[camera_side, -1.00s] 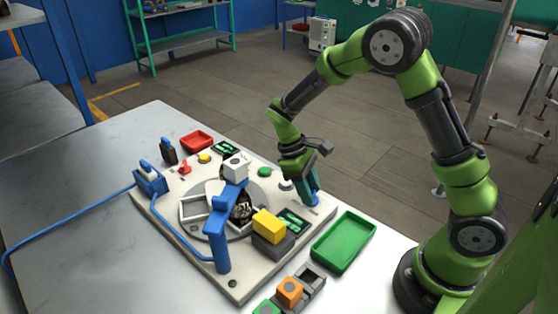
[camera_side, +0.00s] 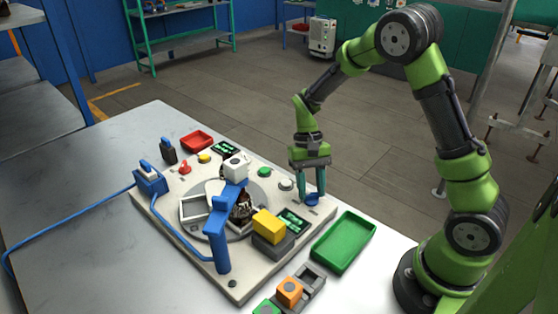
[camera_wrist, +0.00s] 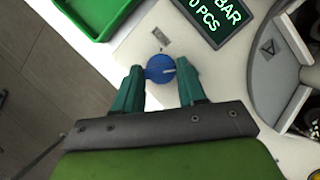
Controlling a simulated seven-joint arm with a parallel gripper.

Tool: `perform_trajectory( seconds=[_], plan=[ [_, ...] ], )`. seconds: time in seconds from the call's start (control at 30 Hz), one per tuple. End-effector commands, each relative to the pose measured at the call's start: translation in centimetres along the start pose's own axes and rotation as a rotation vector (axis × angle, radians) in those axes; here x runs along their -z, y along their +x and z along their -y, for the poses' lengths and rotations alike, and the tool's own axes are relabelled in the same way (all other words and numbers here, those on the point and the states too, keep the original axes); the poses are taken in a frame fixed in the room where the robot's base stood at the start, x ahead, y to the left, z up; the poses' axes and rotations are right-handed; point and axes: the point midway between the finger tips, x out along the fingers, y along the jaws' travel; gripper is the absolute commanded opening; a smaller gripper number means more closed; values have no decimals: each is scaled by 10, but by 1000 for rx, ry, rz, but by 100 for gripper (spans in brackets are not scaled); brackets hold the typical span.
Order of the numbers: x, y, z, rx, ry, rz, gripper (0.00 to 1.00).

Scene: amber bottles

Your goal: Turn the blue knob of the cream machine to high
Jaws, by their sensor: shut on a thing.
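The blue knob (camera_side: 312,199) sits on the cream machine (camera_side: 263,277), near its right corner in the side view. The wrist view also shows my gripper (camera_wrist: 160,74) around the knob.
A green tray (camera_side: 315,256) lies just in front of the machine's right corner. A small display (camera_side: 293,220), a yellow block (camera_side: 268,223) and a blue post (camera_side: 218,237) stand on the machine left of my gripper. A white button (camera_side: 286,184) is close by.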

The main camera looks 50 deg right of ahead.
Motion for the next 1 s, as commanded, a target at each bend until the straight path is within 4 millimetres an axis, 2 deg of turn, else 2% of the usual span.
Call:
perform_trajectory(
  seconds=[0.4, 0.93, 0.97, 1.0],
  plan=[
    [0, 0, -2, 65, 157, -2, 10],
    [0, 0, -2, 73, 176, -1, 10],
    [0, 0, -2, 73, 176, -1, 45],
    [0, 0, -2, 73, 176, -1, 51]
  ],
)
